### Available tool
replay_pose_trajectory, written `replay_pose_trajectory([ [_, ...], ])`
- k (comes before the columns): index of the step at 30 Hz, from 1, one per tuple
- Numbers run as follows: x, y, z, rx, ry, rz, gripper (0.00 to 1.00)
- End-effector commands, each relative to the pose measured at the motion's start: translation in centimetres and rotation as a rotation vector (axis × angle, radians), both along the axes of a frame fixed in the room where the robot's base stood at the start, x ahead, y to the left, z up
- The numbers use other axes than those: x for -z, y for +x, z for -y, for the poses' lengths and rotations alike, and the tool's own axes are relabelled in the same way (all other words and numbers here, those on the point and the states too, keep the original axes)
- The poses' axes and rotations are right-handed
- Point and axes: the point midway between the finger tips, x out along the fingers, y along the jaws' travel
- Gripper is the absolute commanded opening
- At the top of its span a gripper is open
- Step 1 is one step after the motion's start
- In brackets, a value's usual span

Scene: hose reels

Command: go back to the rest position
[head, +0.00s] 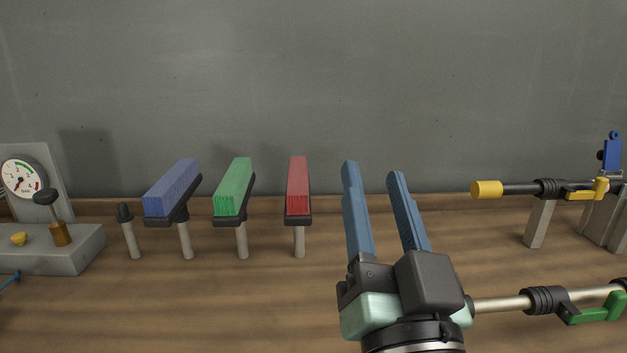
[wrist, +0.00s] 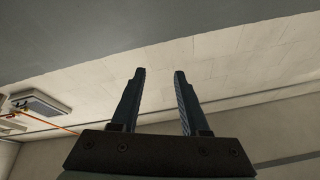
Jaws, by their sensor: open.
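My gripper (head: 374,172) is open and empty, with its two blue fingers pointing up and away over the wooden bench (head: 280,300). It is right of the red block and touches nothing that I can see. In the wrist view my gripper (wrist: 159,72) also shows parted fingers with nothing between them, against the pale ceiling and wall.
Blue (head: 171,188), green (head: 233,187) and red (head: 298,186) blocks sit on posts at left centre. A gauge (head: 21,179) stands far left. A yellow-tipped wand (head: 520,189) and a green-handled pipe (head: 592,315) are at right. The grey wall (head: 300,90) is behind.

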Motion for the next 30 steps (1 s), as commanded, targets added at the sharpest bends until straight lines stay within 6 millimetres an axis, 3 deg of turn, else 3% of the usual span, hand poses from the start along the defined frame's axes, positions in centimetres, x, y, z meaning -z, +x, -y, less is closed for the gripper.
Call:
replay_pose_trajectory([
  [1,-3.5,-0.7,-1.6,0.026,-0.061,0.080,0.45],
  [3,-7.2,-2.0,-3.0,0.076,-0.130,0.175,0.45],
  [9,-15.9,-7.1,-6.2,0.220,-0.251,0.420,0.45],
  [10,-17.2,-7.2,-6.2,0.231,-0.256,0.422,0.45],
  [17,-22.8,-6.8,-5.9,0.227,-0.254,0.405,0.45],
  [24,-29.8,-6.7,-5.9,0.226,-0.253,0.403,0.45],
  [30,-33.4,-6.7,-5.9,0.226,-0.254,0.402,0.45],
])
